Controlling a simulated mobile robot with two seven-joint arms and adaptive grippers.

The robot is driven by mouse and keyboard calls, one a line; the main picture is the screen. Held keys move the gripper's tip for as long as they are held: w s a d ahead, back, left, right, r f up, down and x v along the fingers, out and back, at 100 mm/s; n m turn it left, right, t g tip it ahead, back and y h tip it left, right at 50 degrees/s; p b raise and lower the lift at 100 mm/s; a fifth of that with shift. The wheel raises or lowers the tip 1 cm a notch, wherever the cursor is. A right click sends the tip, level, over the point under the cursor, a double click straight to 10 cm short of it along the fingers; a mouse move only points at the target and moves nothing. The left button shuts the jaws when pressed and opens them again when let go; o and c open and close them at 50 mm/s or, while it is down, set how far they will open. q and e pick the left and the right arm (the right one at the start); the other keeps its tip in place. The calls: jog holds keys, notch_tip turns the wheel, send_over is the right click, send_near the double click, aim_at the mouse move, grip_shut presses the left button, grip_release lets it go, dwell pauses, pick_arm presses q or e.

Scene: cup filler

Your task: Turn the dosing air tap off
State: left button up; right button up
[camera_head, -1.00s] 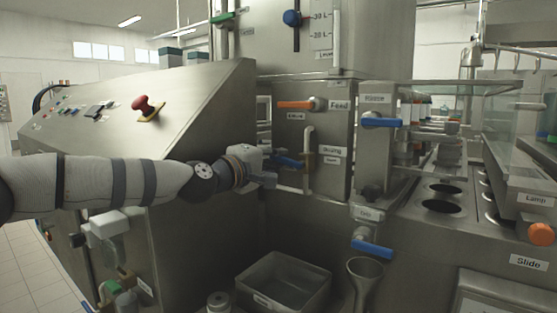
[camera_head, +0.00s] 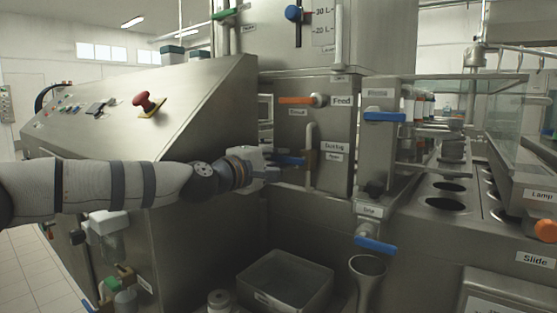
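The dosing tap has a blue handle (camera_head: 291,161) on a brass-coloured body (camera_head: 310,158), left of the "Dosing" label (camera_head: 334,147). A thin vertical pipe rises from it. The handle lies roughly level and points left. My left gripper (camera_head: 276,168) is at the handle's left end, and the fingers overlap it in this view. I cannot tell whether the fingers are closed on the handle or only touch it. My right gripper is not in view.
An orange feed handle (camera_head: 296,100) sits above the dosing tap. Other blue handles are to the right (camera_head: 384,117) and lower right (camera_head: 375,244). A grey bin (camera_head: 287,282) and a funnel (camera_head: 367,270) stand below. A red button (camera_head: 146,102) is on the sloped panel.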

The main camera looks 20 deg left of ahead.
pick_arm(q)
jog(key=shift+o, duration=1)
jog(key=v, duration=1.2)
